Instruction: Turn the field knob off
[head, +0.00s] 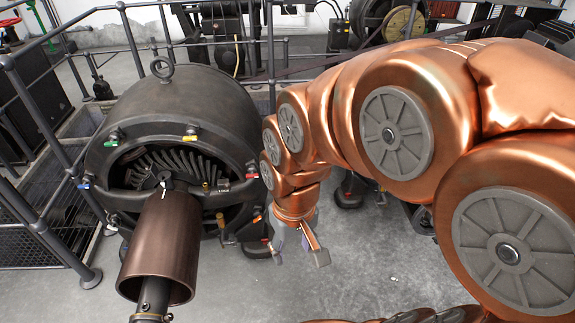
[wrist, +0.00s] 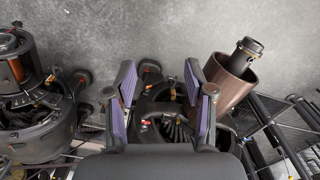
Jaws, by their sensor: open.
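A large dark round dynamo (head: 190,95) stands at the left in the head view. Several small coloured handles sit on its front rim, including a yellow one (head: 189,138), a blue one (head: 84,186) and a red one (head: 251,175). I cannot tell which part is the field knob. My gripper (head: 298,248) hangs over the floor right of the dynamo's front, apart from it, open and empty. In the wrist view, my gripper's (wrist: 160,76) purple-padded fingers are spread. The dynamo is partly hidden there behind my gripper.
A brown cylinder (head: 162,245) on a shaft juts forward from the dynamo. Grey railings (head: 45,115) run along the left and behind. Another machine (wrist: 35,95) is at the left in the wrist view. Grey floor (head: 350,265) is clear around my gripper.

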